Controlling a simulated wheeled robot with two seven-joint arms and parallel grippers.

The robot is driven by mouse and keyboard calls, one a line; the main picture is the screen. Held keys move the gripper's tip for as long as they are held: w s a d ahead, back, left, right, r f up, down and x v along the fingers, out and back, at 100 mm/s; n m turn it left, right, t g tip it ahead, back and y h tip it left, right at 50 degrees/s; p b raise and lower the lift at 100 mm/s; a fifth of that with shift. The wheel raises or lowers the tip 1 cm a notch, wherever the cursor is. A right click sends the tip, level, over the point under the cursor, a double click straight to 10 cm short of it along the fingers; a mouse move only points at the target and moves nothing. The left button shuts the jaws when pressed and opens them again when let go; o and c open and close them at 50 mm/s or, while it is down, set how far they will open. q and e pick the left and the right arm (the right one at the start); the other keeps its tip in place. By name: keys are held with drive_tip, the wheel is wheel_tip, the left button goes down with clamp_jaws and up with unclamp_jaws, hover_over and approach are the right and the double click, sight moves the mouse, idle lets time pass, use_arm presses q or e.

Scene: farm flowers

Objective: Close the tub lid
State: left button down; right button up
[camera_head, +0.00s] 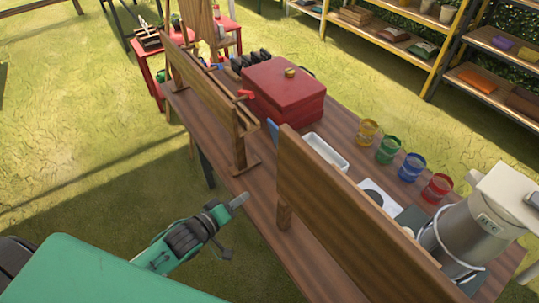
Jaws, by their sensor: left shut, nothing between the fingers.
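The tub appears to be the small white rectangular tub (325,151) on the wooden table, open at the top. A narrow blue panel (273,132) stands upright at its left end and looks like its raised lid; it is mostly hidden by wooden boards. My left gripper (239,200) is shut and empty. It shows in front of the table's near edge, left of and below the tub in the picture, well apart from it. My right gripper is out of view.
A tall wooden board (345,215) stands between my left gripper and the tub. A wooden rack (210,95) and a red box (284,88) stand farther left. Several coloured jars (388,150) and a grey metal container (475,235) are to the right.

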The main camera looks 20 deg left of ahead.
use_arm(q)
drive_tip(key=a+r+n+t+h, duration=0.1)
drive_tip(key=a+r+n+h, duration=0.3)
drive_tip(key=h, duration=0.4)
drive_tip(key=w+d+r+m+p, duration=0.1)
drive_tip(key=w+d+r+p, duration=0.3)
drive_tip(key=w+d, duration=0.5)
drive_tip(key=shift+w+r, duration=0.25)
drive_tip(key=shift+w, duration=0.65)
